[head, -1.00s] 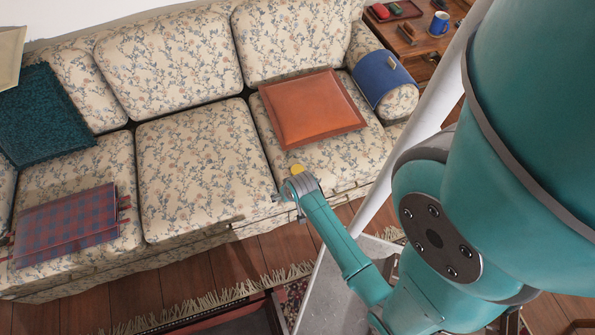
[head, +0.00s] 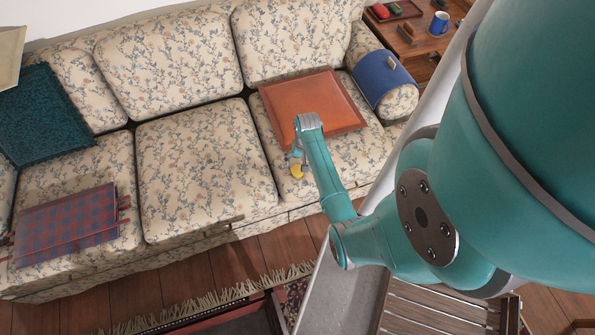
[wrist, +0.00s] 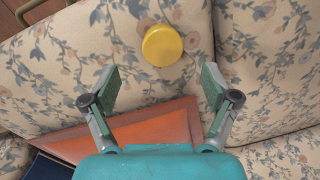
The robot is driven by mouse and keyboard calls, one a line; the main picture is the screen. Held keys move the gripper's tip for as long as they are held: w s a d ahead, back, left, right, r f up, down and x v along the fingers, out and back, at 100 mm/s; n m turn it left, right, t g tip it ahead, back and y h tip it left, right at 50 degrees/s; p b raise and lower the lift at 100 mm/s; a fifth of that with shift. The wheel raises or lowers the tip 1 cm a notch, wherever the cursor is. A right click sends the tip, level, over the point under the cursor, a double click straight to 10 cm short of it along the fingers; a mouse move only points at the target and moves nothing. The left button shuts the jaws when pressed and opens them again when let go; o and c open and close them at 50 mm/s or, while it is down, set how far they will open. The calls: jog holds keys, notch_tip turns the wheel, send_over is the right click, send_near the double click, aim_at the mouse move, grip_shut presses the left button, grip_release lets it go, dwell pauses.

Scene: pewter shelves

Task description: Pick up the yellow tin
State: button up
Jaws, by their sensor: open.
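The yellow tin (wrist: 162,46) is round and sits on the floral seat cushion of the sofa, in front of the orange cushion. In the head view only part of the tin (head: 296,171) shows beside my arm. My gripper (wrist: 160,80) is open and empty in the wrist view. Its two fingers point toward the tin, which lies just beyond the fingertips, roughly centred between them and not touched. In the head view my gripper (head: 296,160) is small and partly hidden by my wrist.
The orange cushion (head: 290,100) lies on the right seat of the sofa, behind the tin. A blue arm cover (head: 382,77) is on the sofa arm at right. The middle seat (head: 200,165) is clear.

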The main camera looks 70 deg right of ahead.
aim_at(298, 170)
jog(key=shift+w+a+f, duration=0.1)
jog(key=shift+w+f, duration=0.1)
jog(key=shift+f, duration=1.45)
jog(key=shift+w+a+f, duration=0.1)
jog(key=shift+w+f, duration=0.1)
jog(key=shift+f, duration=1.45)
jog(key=c, duration=1.3)
jog(key=shift+o, duration=0.2)
